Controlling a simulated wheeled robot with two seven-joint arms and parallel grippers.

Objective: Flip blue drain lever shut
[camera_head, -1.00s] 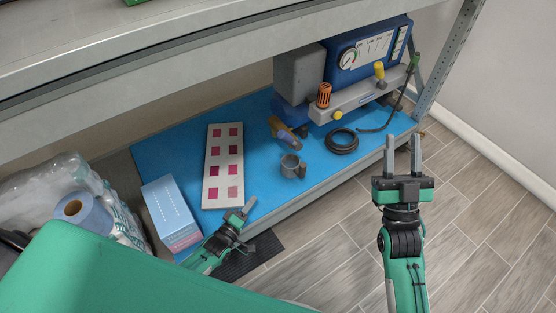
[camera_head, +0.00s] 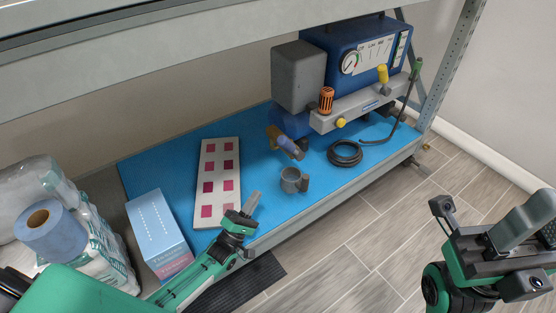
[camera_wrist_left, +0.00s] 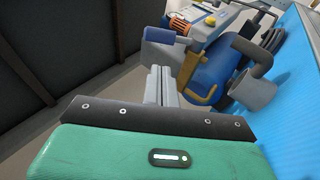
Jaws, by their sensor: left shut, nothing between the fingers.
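The blue drain lever (camera_head: 289,146) sticks out toward me from a brass fitting (camera_head: 273,133) low on the blue compressor, above the blue mat. In the left wrist view, the blue lever handle (camera_wrist_left: 165,36) shows just beyond and above the fingers. My left gripper (camera_head: 252,202) is shut and empty, over the front edge of the mat, in front of and left of the lever and apart from it. The fingers also show in the left wrist view (camera_wrist_left: 161,84). My right gripper (camera_head: 488,232) is at the right, over the floor outside the rack; its jaw opening is unclear.
A grey mug (camera_head: 291,180) stands between my left gripper and the lever. A black hose coil (camera_head: 345,153) lies right of it. A swatch card (camera_head: 207,170), tissue box (camera_head: 157,235) and paper roll (camera_head: 50,230) are at left. The upper shelf (camera_head: 170,65) overhangs.

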